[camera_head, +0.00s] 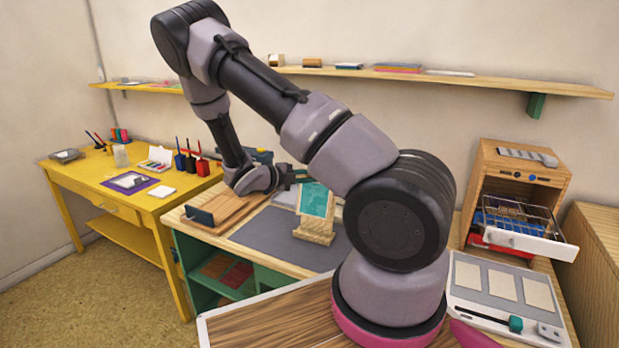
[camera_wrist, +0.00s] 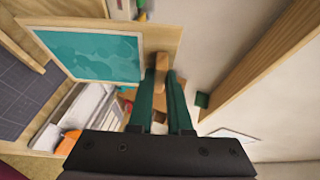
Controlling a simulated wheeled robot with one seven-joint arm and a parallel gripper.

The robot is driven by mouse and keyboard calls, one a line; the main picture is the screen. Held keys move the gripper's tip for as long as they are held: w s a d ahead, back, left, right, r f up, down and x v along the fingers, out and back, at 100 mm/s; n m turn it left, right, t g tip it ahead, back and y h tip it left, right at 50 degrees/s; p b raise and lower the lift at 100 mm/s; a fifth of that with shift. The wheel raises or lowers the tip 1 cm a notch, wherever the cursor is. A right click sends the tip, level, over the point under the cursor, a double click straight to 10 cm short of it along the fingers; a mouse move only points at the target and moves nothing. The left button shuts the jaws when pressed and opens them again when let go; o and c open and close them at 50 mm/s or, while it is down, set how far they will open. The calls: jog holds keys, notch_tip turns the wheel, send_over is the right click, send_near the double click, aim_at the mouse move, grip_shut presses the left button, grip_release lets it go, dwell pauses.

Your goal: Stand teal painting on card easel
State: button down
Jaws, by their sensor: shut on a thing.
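The teal painting (camera_head: 316,200), with a pale border, is upright and leaning slightly back at the wooden card easel (camera_head: 315,230). Its lower edge is at the easel's ledge; I cannot tell whether it bears its full weight there. In the wrist view the teal painting (camera_wrist: 95,55) fills the upper left. My gripper (camera_head: 298,176) is at the painting's upper left side in the head view. In the wrist view its green fingers (camera_wrist: 163,80) are shut on a narrow brown wooden piece beside the painting, seemingly its grip; the exact contact is partly hidden.
The easel stands on a grey mat (camera_head: 262,232) on the workbench. A wooden board with a dark blue block (camera_head: 200,217) lies left. A yellow table (camera_head: 90,175) with inkpads and bottles is farther left. A wooden cabinet with an open wire drawer (camera_head: 515,225) stands right.

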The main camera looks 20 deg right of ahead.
aim_at(309, 195)
jog(key=shift+a, duration=0.1)
jog(key=shift+w+d+f, duration=0.3)
jog(key=shift+f, duration=0.45)
jog(key=shift+w+d+f, duration=0.25)
jog(key=shift+d+f, duration=0.05)
jog(key=shift+f, duration=0.4)
jog(key=shift+w+d+f, duration=0.3)
jog(key=shift+f, duration=0.45)
jog(key=shift+s+a+f, duration=0.1)
jog(key=shift+a+f, duration=0.05)
jog(key=shift+f, duration=1.15)
jog(key=shift+f, duration=0.35)
jog(key=c, duration=0.8)
grip_release()
jog(key=shift+o, duration=0.2)
